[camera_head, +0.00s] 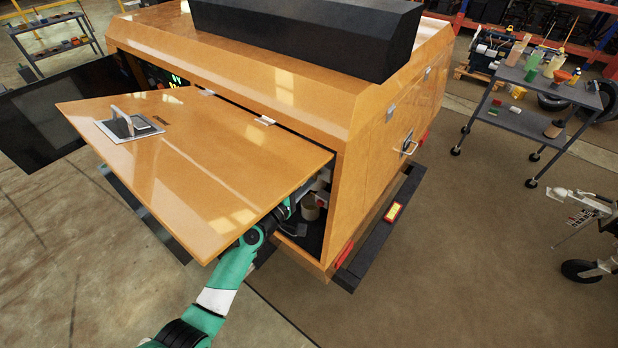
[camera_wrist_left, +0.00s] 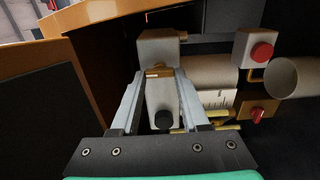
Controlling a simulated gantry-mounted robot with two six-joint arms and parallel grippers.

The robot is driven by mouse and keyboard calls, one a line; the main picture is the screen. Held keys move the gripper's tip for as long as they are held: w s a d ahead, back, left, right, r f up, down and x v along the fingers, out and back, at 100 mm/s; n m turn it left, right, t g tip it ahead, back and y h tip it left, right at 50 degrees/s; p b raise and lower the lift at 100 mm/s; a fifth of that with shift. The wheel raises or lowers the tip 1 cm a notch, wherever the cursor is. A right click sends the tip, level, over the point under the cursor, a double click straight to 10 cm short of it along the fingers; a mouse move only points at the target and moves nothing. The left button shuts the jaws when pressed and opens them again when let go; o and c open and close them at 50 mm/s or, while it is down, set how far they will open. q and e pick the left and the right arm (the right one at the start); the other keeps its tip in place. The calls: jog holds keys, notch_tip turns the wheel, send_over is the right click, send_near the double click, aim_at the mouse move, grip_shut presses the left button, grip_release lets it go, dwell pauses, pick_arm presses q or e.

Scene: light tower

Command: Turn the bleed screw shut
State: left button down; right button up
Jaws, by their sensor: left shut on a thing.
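In the left wrist view my left gripper (camera_wrist_left: 166,80) reaches into the dark compartment of the orange light tower. Its two pale fingers close in on a small brass piece (camera_wrist_left: 158,72), which looks like the bleed screw, at a light grey block (camera_wrist_left: 158,48). The fingertips partly hide it, so I cannot tell how far it is turned. In the head view the light tower's orange housing (camera_head: 388,146) stands with its side panel (camera_head: 215,155) raised. My left arm goes in under this panel, which hides the gripper there. My right gripper is in neither view.
Around the gripper in the left wrist view are a beige cylinder (camera_wrist_left: 209,72), a red knob (camera_wrist_left: 262,52), a red-handled brass valve (camera_wrist_left: 257,114) and a pale tube (camera_wrist_left: 296,78). The raised panel hangs above my arm. A grey cart (camera_head: 535,85) stands apart at right.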

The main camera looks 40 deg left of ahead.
pick_arm(q)
jog(key=shift+c, duration=2)
grip_release()
jog(key=s+d+p, duration=0.1)
jog(key=s+p, duration=0.1)
jog(key=s, duration=0.9)
jog(key=shift+s, duration=0.3)
jog(key=shift+d, duration=0.1)
